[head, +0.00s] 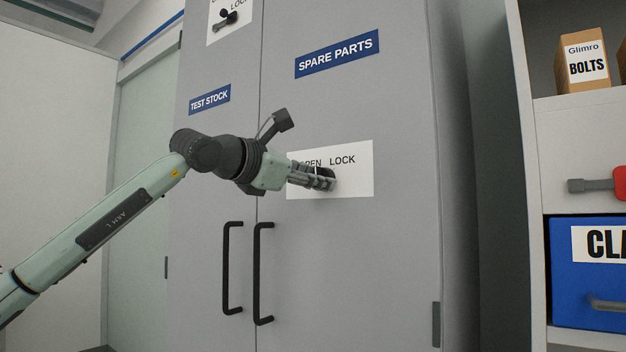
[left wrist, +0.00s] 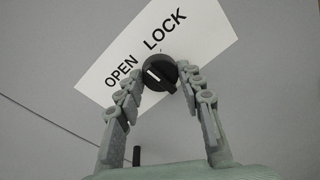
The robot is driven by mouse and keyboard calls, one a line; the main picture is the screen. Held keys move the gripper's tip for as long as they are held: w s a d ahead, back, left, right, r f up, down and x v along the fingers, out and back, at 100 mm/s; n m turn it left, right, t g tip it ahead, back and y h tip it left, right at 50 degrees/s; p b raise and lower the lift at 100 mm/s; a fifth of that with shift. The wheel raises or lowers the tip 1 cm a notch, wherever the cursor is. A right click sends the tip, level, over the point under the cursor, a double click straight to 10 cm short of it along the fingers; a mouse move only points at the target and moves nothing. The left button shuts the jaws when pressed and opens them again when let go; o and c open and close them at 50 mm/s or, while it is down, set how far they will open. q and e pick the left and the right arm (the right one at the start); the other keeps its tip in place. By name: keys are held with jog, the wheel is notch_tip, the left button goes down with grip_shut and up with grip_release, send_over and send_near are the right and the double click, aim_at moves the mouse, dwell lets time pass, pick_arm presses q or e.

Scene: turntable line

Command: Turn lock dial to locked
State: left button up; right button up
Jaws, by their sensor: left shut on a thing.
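The black lock dial (left wrist: 158,73) sits on a white plate (left wrist: 205,35) printed OPEN and LOCK. In the left wrist view the plate appears tilted. A short white mark shows on the left part of the dial's face; I cannot tell for sure which word it points to. In the head view the dial is partly hidden by my fingers, on the plate (head: 358,178) of the SPARE PARTS door. My left gripper (head: 325,181) is shut on the dial, one finger on each side, also in the left wrist view (left wrist: 160,82). My right gripper is not in view.
The grey cabinet door (head: 340,240) has a black handle (head: 258,275) below the plate. The TEST STOCK door beside it has its own handle (head: 227,268) and a higher dial (head: 228,18). Shelving with a BOLTS box (head: 586,65) and a blue bin (head: 570,300) stands at right.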

pick_arm(q)
jog(key=shift+d+m+y, duration=0.1)
jog(key=shift+m+y, duration=0.5)
jog(key=shift+m, duration=4)
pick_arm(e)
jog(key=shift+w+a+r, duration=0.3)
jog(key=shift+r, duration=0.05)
pick_arm(q)
jog(key=o, duration=1.2)
jog(key=shift+s, duration=0.1)
jog(key=v, duration=1.2)
jog(key=shift+f, duration=0.1)
